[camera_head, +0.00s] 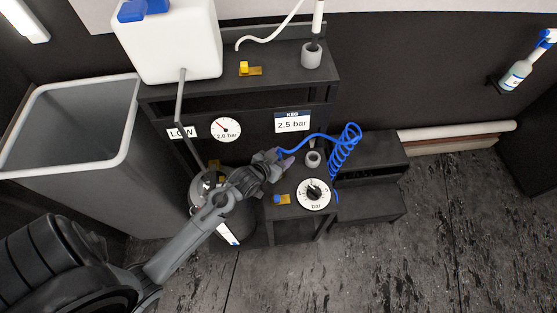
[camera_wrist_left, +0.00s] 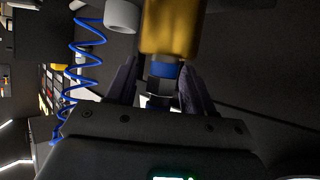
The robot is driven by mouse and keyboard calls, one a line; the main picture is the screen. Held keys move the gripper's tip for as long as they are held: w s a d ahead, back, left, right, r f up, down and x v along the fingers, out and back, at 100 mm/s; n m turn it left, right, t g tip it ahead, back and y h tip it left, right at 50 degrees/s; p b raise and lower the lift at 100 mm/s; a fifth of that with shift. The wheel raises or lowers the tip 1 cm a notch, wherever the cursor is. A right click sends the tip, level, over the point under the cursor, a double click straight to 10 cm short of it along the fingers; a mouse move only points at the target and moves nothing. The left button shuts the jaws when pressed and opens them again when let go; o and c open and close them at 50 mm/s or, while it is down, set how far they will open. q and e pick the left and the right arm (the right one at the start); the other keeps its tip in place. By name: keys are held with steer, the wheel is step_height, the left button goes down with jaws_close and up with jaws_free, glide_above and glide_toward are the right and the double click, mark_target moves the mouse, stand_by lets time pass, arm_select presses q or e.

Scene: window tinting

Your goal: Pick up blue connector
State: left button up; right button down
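The left gripper (camera_head: 281,160) is at the end of the blue hose, above the back of the low black stand. In the left wrist view, its dark fingers (camera_wrist_left: 160,82) are on either side of a fitting with a blue band (camera_wrist_left: 164,69), which I take for the blue connector. A large brass cylinder (camera_wrist_left: 171,25) lies just beyond the band. The right finger is close against the fitting; a thin dark gap seems to show at the left finger, so contact is unclear. The coiled blue hose (camera_head: 345,147) stands to the right. The right gripper is not in view.
A dial (camera_head: 313,194), a grey cup (camera_head: 313,160) and a small blue-and-yellow block (camera_head: 282,199) are on the low stand. A metal keg (camera_head: 237,222) is under my left arm. A grey bin (camera_head: 70,150) stands at left. Floor at right is clear.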

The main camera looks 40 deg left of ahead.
arm_select(q)
jaws_close()
steer(key=shift+r, duration=0.15)
